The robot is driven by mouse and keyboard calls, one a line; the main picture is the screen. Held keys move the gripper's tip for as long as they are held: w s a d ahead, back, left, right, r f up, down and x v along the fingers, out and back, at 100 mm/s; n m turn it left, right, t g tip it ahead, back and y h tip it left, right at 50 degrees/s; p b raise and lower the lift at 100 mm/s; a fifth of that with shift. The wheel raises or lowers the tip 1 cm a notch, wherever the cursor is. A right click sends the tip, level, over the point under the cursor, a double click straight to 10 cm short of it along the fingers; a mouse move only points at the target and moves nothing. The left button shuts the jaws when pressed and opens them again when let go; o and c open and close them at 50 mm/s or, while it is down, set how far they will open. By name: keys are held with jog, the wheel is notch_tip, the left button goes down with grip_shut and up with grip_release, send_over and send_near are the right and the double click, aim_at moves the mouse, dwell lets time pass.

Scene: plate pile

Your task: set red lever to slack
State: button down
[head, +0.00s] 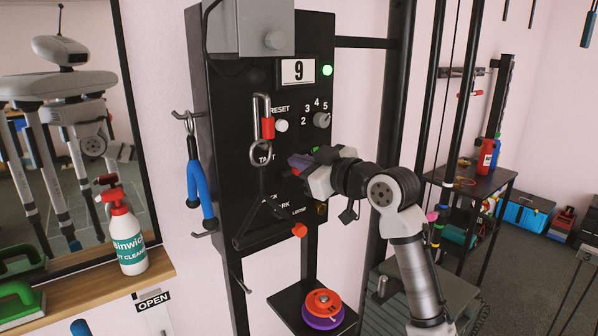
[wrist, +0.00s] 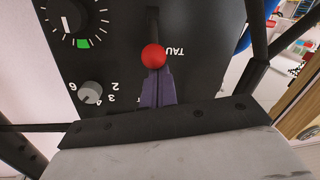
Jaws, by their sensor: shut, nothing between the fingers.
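The red lever shows in the wrist view as a red ball knob (wrist: 154,55) on a dark stem, against the black panel (wrist: 205,30). The knob is beside upside-down lettering that reads as part of TAUT. My gripper (wrist: 155,76) has its purple fingers together and empty, with the tips right at the knob; I cannot tell whether they touch. In the head view my gripper (head: 297,161) is in front of the panel (head: 225,100), just right of the TAUT label. There I cannot make out the lever clearly, and the lower labels are partly covered.
A carabiner with a red sleeve (head: 268,128) and a black handle (head: 262,225) hang in front of the panel, left of my gripper. A numbered dial (head: 321,120) is above it. Red and purple discs (head: 323,303) lie below. A spray bottle (head: 126,235) stands on the left shelf.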

notch_tip(320, 180, down, 11)
jog(key=n+t+y+b, duration=0.2)
jog(key=t+y+b, duration=0.4)
jog(key=b, duration=2.5)
jog(key=shift+s+d+y, duration=0.15)
jog(key=shift+s+y, duration=0.05)
jog(key=shift+y, duration=1.1)
jog(key=shift+w+t+h+b, duration=0.1)
jog(key=shift+t+h+b, duration=0.2)
jog(key=shift+b, duration=0.05)
